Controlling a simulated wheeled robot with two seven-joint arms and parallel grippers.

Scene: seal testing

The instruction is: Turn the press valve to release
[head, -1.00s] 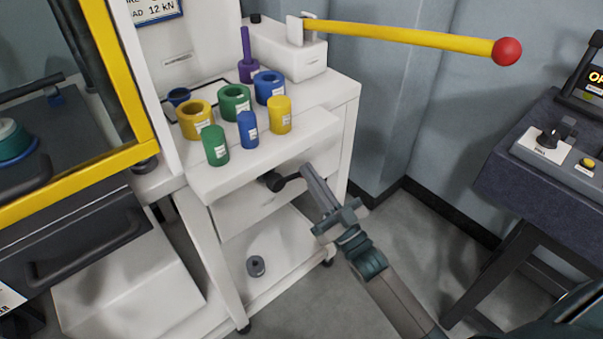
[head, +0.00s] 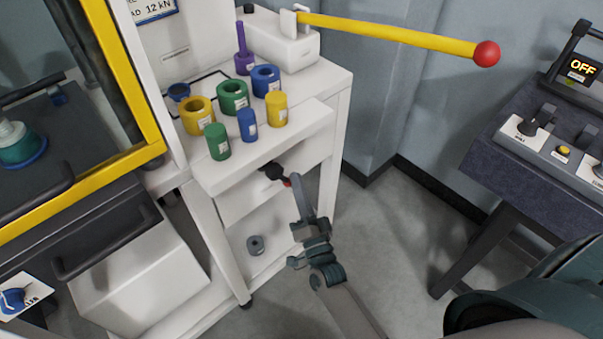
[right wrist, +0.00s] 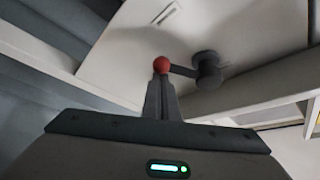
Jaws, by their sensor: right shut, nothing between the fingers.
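The press valve is a dark round knob (head: 272,171) with a short lever ending in a red tip (head: 287,182). It sits on the white cart's front face, below the top shelf. In the right wrist view the knob (right wrist: 207,69) is right of centre, and its lever runs left to the red ball (right wrist: 161,65). My right gripper (head: 297,174) is shut and empty, its fingertips right beside the red tip. In the right wrist view the fingertips (right wrist: 160,82) meet the ball's lower edge; I cannot tell whether they touch. My left gripper is out of view.
Several coloured cylinders and rings, such as a yellow cylinder (head: 277,110), stand on the cart top above. A long yellow handle (head: 400,35) with a red ball extends right. A control console (head: 545,150) showing OFF stands at right. Open floor lies between cart and console.

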